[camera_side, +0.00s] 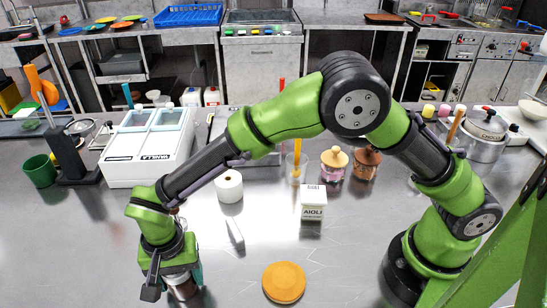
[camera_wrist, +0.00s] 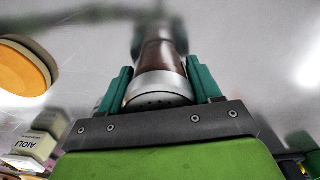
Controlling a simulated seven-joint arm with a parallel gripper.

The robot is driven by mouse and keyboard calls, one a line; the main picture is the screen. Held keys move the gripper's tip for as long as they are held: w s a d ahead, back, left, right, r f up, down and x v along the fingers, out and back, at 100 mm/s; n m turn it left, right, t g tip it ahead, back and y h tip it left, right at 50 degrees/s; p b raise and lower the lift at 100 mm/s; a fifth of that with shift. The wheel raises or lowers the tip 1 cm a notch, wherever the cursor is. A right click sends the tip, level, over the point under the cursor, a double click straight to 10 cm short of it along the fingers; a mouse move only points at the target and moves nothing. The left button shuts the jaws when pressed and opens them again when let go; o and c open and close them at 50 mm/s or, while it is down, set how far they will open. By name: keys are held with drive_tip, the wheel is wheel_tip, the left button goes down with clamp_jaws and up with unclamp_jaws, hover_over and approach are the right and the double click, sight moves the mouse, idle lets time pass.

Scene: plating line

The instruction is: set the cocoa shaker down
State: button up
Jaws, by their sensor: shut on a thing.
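The cocoa shaker, a brown cylinder with a silver perforated cap, shows in the wrist view (camera_wrist: 161,56). My gripper (camera_wrist: 160,84) is shut on it, one teal finger on each side near the cap. In the side view my gripper (camera_side: 170,274) is low over the steel counter (camera_side: 115,275) at the front left, pointing down. There the shaker (camera_side: 185,289) is mostly hidden behind the gripper, with only a dark brown part showing. I cannot tell whether its base touches the counter.
A round orange board (camera_side: 284,282) lies right of my gripper. Behind it stand a white AIOLI box (camera_side: 312,203), a white roll (camera_side: 229,186) and a small white wedge (camera_side: 235,234). A white two-lid bin (camera_side: 150,147) and a green cup (camera_side: 40,171) stand back left. Counter around the gripper looks clear.

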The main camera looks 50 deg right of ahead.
drive_tip(key=o, duration=1.2)
drive_tip(key=shift+f, duration=0.15)
